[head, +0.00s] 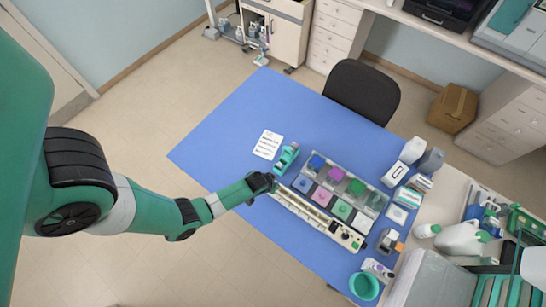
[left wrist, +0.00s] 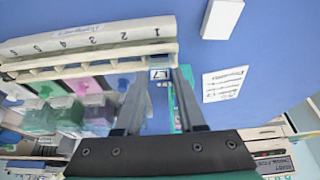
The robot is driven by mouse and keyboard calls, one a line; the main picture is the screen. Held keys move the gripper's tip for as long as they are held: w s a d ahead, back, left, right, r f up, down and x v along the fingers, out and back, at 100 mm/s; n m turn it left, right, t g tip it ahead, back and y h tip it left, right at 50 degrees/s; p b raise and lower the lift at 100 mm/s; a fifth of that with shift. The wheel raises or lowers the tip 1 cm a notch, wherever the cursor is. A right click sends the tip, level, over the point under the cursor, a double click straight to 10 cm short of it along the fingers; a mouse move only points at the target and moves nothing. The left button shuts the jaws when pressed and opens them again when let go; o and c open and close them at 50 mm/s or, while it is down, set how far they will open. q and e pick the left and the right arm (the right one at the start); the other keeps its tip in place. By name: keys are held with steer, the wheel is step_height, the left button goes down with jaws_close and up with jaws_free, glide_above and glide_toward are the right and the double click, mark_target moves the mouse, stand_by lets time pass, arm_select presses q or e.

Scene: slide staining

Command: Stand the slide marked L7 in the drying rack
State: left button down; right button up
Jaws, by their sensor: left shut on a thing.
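The slide marked L7 (left wrist: 159,75) shows its small white label in the left wrist view. My left gripper (left wrist: 160,74) is shut on it, with one dark finger on each side. My left gripper also shows in the head view (head: 262,183), at the upper left end of a long white rack (head: 318,217). In the left wrist view the rack (left wrist: 95,38) carries numbers, with 1 nearest the slide. The label is just beside the rack's number 1 end; whether the slide touches the rack cannot be told. Most of the slide is hidden. My right gripper is not in view.
Staining jars with coloured contents (head: 336,175) stand close beside the rack. A teal device (head: 287,157) and a written card (head: 268,144) lie near my gripper. A teal bowl (head: 364,286) is near the front. The blue table's left part is clear.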

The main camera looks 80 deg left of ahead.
arm_select(q)
steer(key=shift+f, duration=0.1)
steer(key=shift+c, duration=2.1)
jaws_free()
steer(key=p+v, duration=0.5)
steer(key=v, duration=0.1)
steer(key=s+d+f+b, duration=0.1)
steer(key=s+d, duration=0.6)
steer(key=s, duration=0.2)
steer(key=shift+d, duration=0.1)
